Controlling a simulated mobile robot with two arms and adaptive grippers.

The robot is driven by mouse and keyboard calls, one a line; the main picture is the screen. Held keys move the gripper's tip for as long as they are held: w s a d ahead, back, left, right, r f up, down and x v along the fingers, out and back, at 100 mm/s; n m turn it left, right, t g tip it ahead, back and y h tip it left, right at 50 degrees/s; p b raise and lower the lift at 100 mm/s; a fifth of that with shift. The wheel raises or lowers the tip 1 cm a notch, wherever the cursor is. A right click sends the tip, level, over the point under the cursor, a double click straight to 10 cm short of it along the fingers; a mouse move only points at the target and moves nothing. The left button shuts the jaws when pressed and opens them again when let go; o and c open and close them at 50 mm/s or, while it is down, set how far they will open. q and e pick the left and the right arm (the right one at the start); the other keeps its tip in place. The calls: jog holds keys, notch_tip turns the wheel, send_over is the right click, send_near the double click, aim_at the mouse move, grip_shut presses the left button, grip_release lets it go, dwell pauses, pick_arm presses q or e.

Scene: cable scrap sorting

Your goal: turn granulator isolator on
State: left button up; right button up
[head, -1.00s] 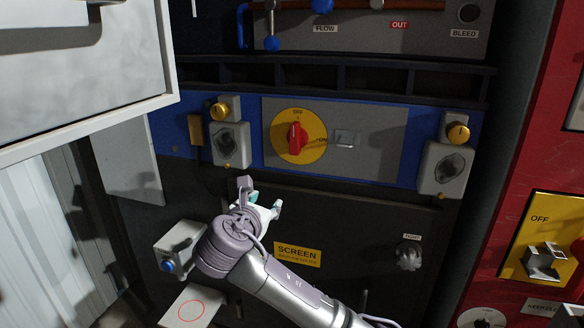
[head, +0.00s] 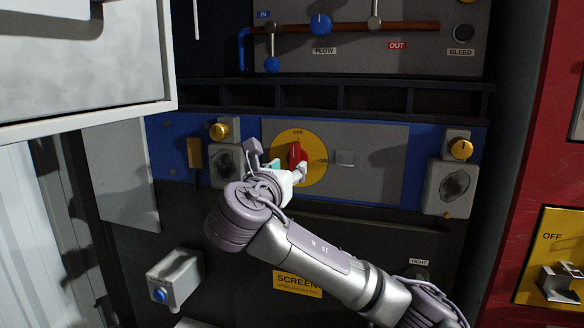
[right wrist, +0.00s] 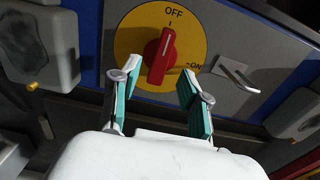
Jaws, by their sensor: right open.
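The isolator is a red rotary handle (head: 296,154) on a yellow round plate (head: 318,143) marked OFF at the top and ON at the right. The handle stands upright, in line with the OFF mark. It also shows in the right wrist view as a red handle (right wrist: 161,56) on the yellow plate (right wrist: 130,42). My right gripper (head: 278,163) is open in front of the plate's lower part. In the right wrist view its two fingers (right wrist: 155,88) stand apart, below and either side of the handle, with nothing between them. My left gripper is not in view.
A small metal hasp (right wrist: 236,74) sticks out right of the plate. Grey boxes with yellow knobs (head: 220,131) (head: 461,149) flank the grey panel. A white cabinet (head: 85,60) juts out at the upper left. A red cabinet (head: 535,150) stands at the right.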

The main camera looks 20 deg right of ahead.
aim_at(293, 163)
jog(key=shift+x, duration=1.8)
grip_shut()
